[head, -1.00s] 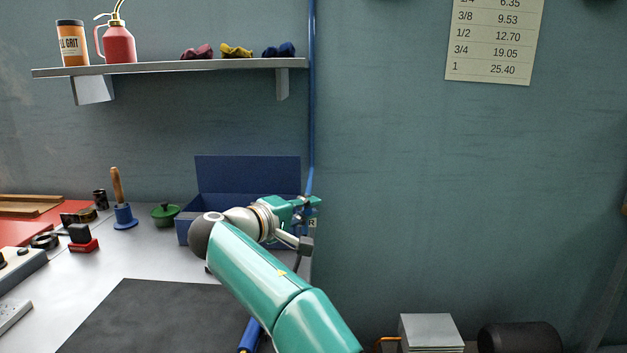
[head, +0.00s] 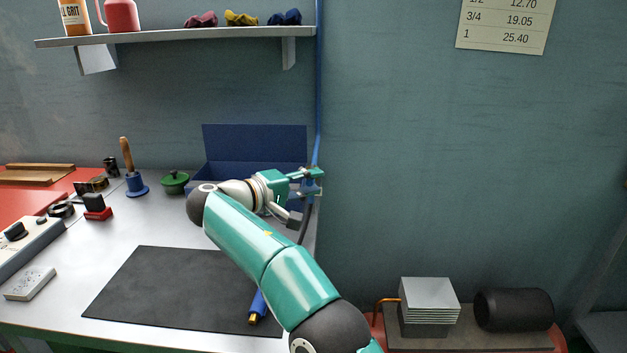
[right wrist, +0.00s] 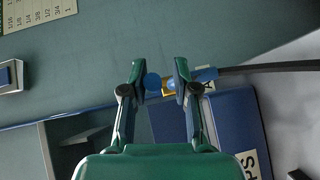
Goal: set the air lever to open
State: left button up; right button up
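A blue air pipe (head: 318,80) runs down the wall to a small valve behind my right gripper (head: 314,178). In the right wrist view, a blue rounded piece (right wrist: 153,82), perhaps the lever's end, and a brass-coloured part (right wrist: 169,86) show between the fingertips. My right gripper (right wrist: 157,82) is open there, with one finger on each side; gaps to the left finger show, contact on the right is unclear. A blue fitting (right wrist: 206,75) leads to a black hose (right wrist: 265,68). The lever's setting cannot be read. My left gripper is out of view.
An open blue box (head: 255,148) stands just behind and left of my right gripper. A dark mat (head: 165,290) and a blue-handled tool (head: 258,306) lie on the bench. Stacked plates (head: 430,305) and a black cylinder (head: 513,310) sit lower right.

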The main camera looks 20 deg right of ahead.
jog(key=shift+o, duration=0.5)
jog(key=shift+r, duration=0.1)
jog(key=f+v, duration=0.1)
jog(key=v, duration=0.6)
jog(key=shift+a+r, duration=0.2)
jog(key=shift+r, duration=0.3)
